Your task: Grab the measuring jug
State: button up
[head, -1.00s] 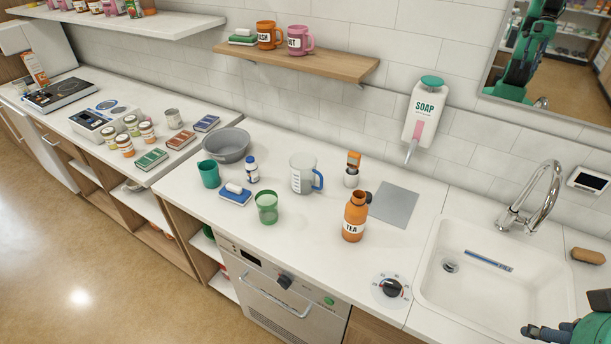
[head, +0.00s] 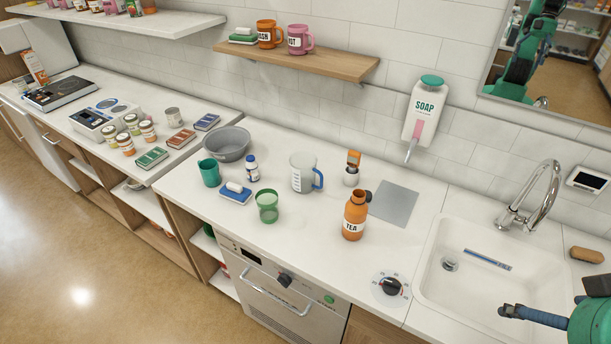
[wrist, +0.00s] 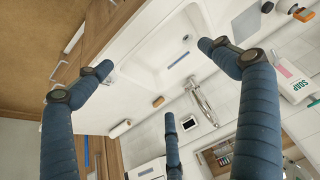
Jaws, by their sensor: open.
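The measuring jug (head: 302,174) is a clear-grey jug with a blue handle on its right. It stands upright on the white counter (head: 330,255), left of the orange tea bottle (head: 354,215). My gripper (head: 532,312) is at the lower right of the head view, by the sink's front corner, well to the right of the jug. In the wrist view its blue fingers (wrist: 157,78) are spread open with nothing between them. The jug cannot be made out in the wrist view.
Around the jug are a white bottle (head: 252,168), a green cup (head: 267,206), an orange-topped container (head: 351,168) and a grey bowl (head: 227,143). A wooden shelf (head: 340,68) hangs above. The sink (head: 455,295) and its tap (head: 535,195) are at right.

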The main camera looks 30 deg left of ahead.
aim_at(309, 156)
jog(key=w+a+r+n+g+y+p, duration=0.1)
jog(key=w+a+r+n+p, duration=0.15)
jog(key=w+a+r, duration=0.35)
jog(key=w+a+r+n+y+p, duration=0.15)
jog(key=w+a+p, duration=0.25)
jog(key=w, duration=0.4)
jog(key=w+a+n+g+p, duration=0.1)
jog(key=w+a+n+p, duration=0.45)
jog(key=w+a, duration=0.85)
jog(key=w+a+f+n+g+y+p, duration=0.1)
jog(key=w+a+f+p, duration=0.15)
jog(key=a, duration=0.65)
jog(key=w+a+f+n+g+p, duration=0.1)
jog(key=w+a+f+p, duration=0.2)
jog(key=a, duration=0.6)
jog(key=a+f+n+p, duration=0.4)
jog(key=a+f, duration=0.6)
jog(key=a, duration=0.6)
jog(key=y+p, duration=0.1)
jog(key=p, duration=0.1)
jog(key=shift+w+g+p, duration=0.2)
jog(key=shift+g+p, duration=0.2)
jog(key=shift+a+f, duration=0.1)
jog(key=shift+a, duration=0.05)
jog(key=p+x, duration=0.1)
jog(key=x, duration=0.7)
jog(key=shift+f, duration=0.2)
jog(key=shift+w, duration=0.1)
jog(key=shift+f, duration=0.15)
